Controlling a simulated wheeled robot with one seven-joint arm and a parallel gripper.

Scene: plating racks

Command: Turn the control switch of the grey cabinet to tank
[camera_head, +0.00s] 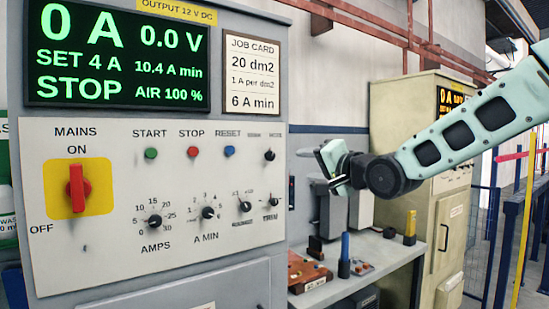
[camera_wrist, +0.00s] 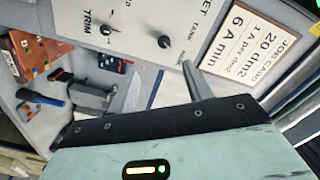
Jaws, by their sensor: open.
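The grey cabinet (camera_head: 120,235) fills the left of the head view. Its control switch is a small black knob (camera_head: 269,155) at the upper right of the control panel; its pointer direction is too small to tell. My gripper (camera_head: 326,166) is open and empty, to the right of the panel and apart from the switch. In the wrist view my gripper's fingers (camera_wrist: 162,80) reach toward the panel.
The trim knob (camera_head: 271,200) sits below the switch. A job card (camera_head: 252,75) is above it. A bench (camera_head: 385,265) with a brown block, blue and yellow-topped tools stands right of the cabinet. A beige cabinet (camera_head: 450,210) stands behind my arm.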

